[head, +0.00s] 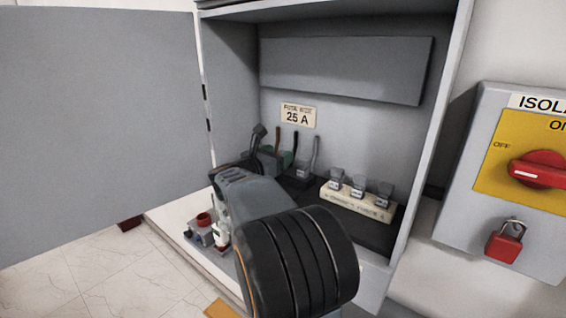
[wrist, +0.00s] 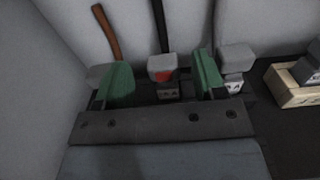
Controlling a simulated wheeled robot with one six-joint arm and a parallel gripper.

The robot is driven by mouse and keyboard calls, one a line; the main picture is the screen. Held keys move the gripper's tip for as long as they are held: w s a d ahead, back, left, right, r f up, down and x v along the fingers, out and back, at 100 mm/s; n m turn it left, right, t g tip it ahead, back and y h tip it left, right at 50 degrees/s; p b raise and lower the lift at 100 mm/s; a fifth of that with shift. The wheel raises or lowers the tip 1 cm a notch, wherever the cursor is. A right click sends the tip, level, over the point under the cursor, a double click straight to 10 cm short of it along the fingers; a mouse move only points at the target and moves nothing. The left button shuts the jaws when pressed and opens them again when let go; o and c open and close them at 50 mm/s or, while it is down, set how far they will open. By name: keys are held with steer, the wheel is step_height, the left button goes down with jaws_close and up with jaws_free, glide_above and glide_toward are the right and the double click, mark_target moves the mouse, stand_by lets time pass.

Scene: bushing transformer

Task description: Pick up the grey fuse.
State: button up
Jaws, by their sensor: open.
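The middle unit, by the black lead, has a grey cap with a red mark (wrist: 164,68). The left unit's cap (wrist: 98,74) is partly hidden by a finger. My gripper (wrist: 163,80) is open, its green-padded fingers either side of the middle unit. The right finger lies between the middle and right units. Contact is unclear.
A cream block (head: 350,200) holding three more fuses stands to the right. The cabinet's left wall (wrist: 45,85) is close to the left unit. The open door (head: 95,130) is at left. A red-knobbed part (head: 203,220) stands in front. An isolator box (head: 500,190) is outside.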

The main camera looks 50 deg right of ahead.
steer(key=shift+d+p, duration=0.85)
steer(key=shift+d, duration=1.3)
steer(key=shift+c, duration=0.4)
steer(key=c, duration=1)
steer(key=shift+o, duration=0.2)
steer(key=shift+r, duration=0.1)
step_height(320, 180, up, 11)
steer(key=shift+r, duration=0.1)
steer(key=shift+r+p, duration=0.75)
steer(key=shift+r, duration=0.9)
steer(key=shift+w, duration=0.1)
